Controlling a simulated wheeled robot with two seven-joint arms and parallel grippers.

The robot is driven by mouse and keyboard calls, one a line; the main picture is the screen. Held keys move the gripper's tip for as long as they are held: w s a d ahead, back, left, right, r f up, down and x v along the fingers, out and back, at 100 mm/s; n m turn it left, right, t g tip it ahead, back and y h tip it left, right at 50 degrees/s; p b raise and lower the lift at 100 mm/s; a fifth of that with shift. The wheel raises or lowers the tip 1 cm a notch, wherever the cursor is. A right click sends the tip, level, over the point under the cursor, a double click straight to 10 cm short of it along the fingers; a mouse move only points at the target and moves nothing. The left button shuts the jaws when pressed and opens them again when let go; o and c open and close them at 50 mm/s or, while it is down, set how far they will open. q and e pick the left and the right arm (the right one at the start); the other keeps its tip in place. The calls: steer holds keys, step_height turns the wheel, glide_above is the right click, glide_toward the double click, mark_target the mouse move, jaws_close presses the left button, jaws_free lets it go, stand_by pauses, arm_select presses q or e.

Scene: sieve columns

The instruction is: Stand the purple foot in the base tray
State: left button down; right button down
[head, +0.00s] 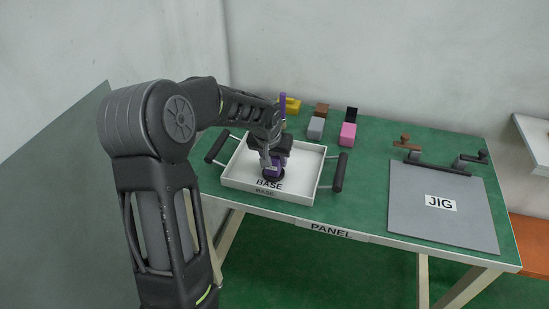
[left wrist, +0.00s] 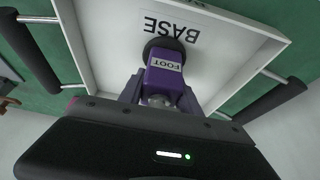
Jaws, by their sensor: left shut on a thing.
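The purple foot (left wrist: 165,65) bears a FOOT label and has a round black end. In the left wrist view that black end is over the floor of the white base tray, close to the BASE lettering. It also shows in the head view (head: 276,168), partly hidden by my gripper. My left gripper (left wrist: 160,92) is shut on the foot, inside the walls of the base tray (head: 256,193). The foot looks about upright. I cannot tell whether it touches the tray floor. My right gripper is not in view.
The tray has dark handles (head: 339,172) on both sides. Behind it stand a yellow block (head: 292,106), a grey block (head: 316,128) and a pink block (head: 348,134). A grey JIG plate (head: 441,215) lies at the right. The green table between tray and plate is clear.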

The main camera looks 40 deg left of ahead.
arm_select(q)
steer(key=shift+f, duration=0.15)
steer(key=c, duration=0.8)
jaws_free()
steer(key=shift+c, duration=0.2)
steer(key=shift+r, duration=0.25)
steer(key=v, duration=1.1)
steer(key=shift+s+r, duration=0.25)
steer(key=shift+r, duration=0.1)
steer(key=shift+d, duration=0.1)
